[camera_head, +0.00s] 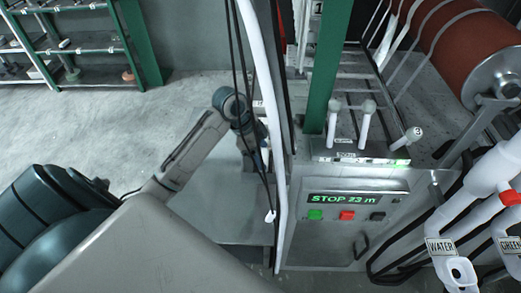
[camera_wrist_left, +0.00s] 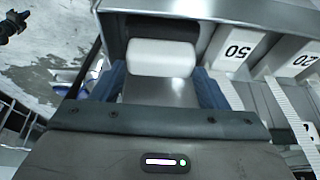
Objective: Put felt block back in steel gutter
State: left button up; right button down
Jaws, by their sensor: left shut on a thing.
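My left gripper (camera_wrist_left: 162,80) has its two blue fingers on either side of a white, rounded block (camera_wrist_left: 160,58), which I take to be the felt block. The gripper is shut on it. The block lies across a grey metal surface, with a dark strip behind it. A steel channel (camera_wrist_left: 225,12) with a raised rim runs just beyond it, probably the gutter; I cannot tell if the block touches it. In the head view my left gripper (camera_head: 262,152) is partly hidden behind dark cables and a white tube. My right gripper is not seen.
White tags marked 50 (camera_wrist_left: 236,50) and 20 (camera_wrist_left: 300,62) stand right of the block, beside pale webbing strips. A control panel (camera_head: 345,205) reads "STOP 23 m", below white levers (camera_head: 366,118). A green post (camera_head: 325,70) rises nearby. Open floor (camera_head: 150,110) lies left.

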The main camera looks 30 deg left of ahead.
pick_arm(q)
jog(key=o, duration=0.6)
jog(key=shift+w+f, duration=0.1)
jog(key=shift+b+v, duration=1.6)
jog(key=shift+v, duration=4.55)
